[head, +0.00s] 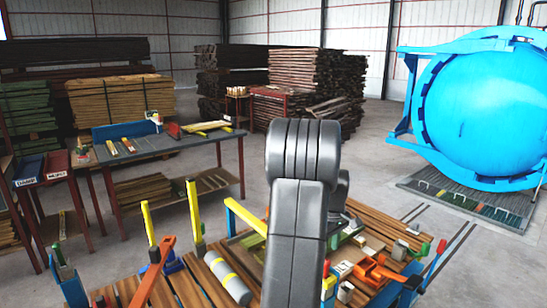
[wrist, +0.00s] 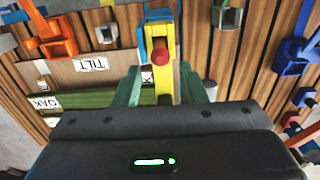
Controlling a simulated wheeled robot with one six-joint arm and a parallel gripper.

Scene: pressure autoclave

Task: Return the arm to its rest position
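My grey arm (head: 295,240) rises in the middle of the head view and hides my gripper there. In the wrist view my gripper (wrist: 166,88) shows two green fingers standing apart, with its dark body along the bottom. A yellow bar clamp (wrist: 163,82) with a blue jaw and red tip shows between the fingers in the picture. No grip on it is visible, and I cannot tell how far below the fingers it lies.
The slatted wooden bench (head: 190,285) holds upright clamps, an orange clamp (head: 375,272), a grey roller (head: 230,280) and labelled blocks. A second table (head: 165,145) stands at left.

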